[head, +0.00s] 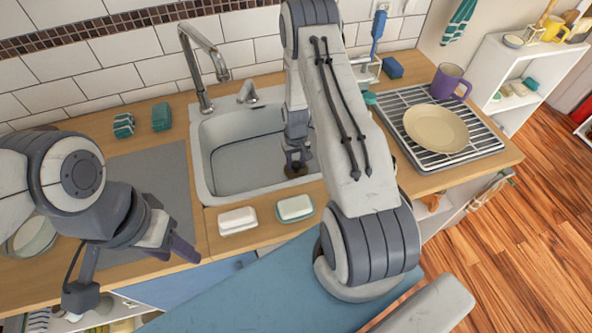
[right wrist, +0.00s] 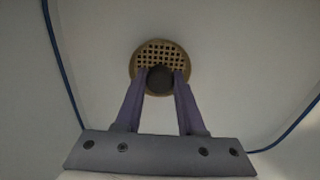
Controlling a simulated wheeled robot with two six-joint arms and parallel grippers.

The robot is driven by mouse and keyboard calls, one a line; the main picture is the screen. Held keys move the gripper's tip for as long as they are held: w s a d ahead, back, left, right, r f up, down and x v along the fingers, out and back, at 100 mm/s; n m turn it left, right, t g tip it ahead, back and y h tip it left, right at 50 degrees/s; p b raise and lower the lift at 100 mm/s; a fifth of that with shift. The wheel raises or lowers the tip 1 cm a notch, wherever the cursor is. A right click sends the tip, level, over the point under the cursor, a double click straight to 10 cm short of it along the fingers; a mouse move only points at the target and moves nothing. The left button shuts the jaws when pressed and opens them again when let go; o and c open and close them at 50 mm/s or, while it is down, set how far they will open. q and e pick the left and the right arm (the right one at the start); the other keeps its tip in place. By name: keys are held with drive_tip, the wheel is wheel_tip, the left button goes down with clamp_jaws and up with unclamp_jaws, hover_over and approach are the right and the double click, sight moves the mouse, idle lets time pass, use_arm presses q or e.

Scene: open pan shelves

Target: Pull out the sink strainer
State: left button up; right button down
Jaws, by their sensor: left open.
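The sink (head: 205,150) is set in the wooden counter. In the right wrist view the sink strainer (right wrist: 172,50) is a round brass-coloured grid with a dark knob (right wrist: 160,78) in its middle. My right gripper (head: 297,168) reaches down into the sink. Its two purple fingers (right wrist: 161,80) stand on either side of the knob, very close to it; I cannot tell whether they press on it. In the head view my arm hides the strainer. My left gripper (head: 135,276) is open and empty over the counter's front edge at the left.
A white soap bar (head: 238,220) and a soap on a green dish (head: 295,208) lie in front of the sink. Green sponges (head: 162,117) lie behind left. A drying rack (head: 487,140) with a plate (head: 436,128) and a purple mug (head: 449,82) stands right. The faucet (head: 201,62) overhangs the sink.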

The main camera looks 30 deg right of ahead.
sight(296, 164)
drive_tip(key=c, duration=1.4)
unclamp_jaws()
clamp_jaws()
drive_tip(key=shift+r+p, duration=0.3)
drive_tip(key=shift+r, duration=0.05)
drive_tip(key=shift+r+p, duration=0.5)
drive_tip(key=shift+r, duration=0.3)
drive_tip(key=shift+r+p, duration=2.2)
drive_tip(key=shift+r, duration=0.95)
drive_tip(key=shift+r, duration=0.1)
